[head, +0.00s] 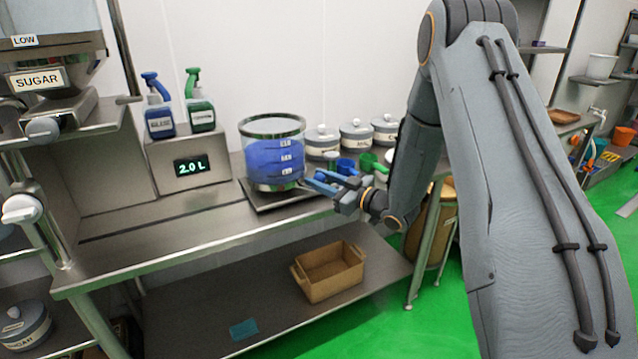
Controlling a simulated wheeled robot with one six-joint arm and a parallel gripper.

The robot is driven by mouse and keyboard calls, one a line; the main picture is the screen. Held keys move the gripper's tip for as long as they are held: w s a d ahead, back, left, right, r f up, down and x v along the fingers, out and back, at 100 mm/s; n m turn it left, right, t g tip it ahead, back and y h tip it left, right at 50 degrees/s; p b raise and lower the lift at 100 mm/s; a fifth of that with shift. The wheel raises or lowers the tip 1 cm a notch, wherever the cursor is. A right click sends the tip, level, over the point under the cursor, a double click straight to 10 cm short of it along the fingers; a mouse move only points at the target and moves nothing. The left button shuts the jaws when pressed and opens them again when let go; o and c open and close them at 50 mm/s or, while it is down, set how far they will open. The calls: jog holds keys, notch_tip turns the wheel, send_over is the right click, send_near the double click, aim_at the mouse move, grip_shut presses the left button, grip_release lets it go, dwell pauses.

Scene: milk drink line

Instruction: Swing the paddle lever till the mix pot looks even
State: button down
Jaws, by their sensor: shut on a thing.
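A clear cylindrical vessel (268,160) with a metal rim and pale level marks stands on a low metal base on the bench. It looks like the mix pot, and its blue contents look fairly even in colour from here. My gripper (322,183) reaches in from the right, low beside the vessel's right side. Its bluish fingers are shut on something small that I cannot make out. No paddle lever shows clearly; whether the gripper touches the vessel is hard to tell.
A display box (190,168) reading 2.0 L bears a blue spray bottle (158,112) and a green one (201,108). A sugar hopper (45,70) is at left. Lidded jars (355,138) stand behind my gripper. A brown bin (330,275) sits below. The front left bench is clear.

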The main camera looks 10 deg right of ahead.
dwell(0.3)
jog(key=c, duration=1.4)
grip_release()
jog(key=shift+d, duration=0.1)
jog(key=shift+o, duration=0.2)
jog(key=shift+s+d, duration=0.35)
jog(key=shift+d, duration=0.05)
jog(key=b+v, duration=0.1)
jog(key=v, duration=0.5)
jog(key=shift+s, duration=0.35)
jog(key=shift+d, duration=0.1)
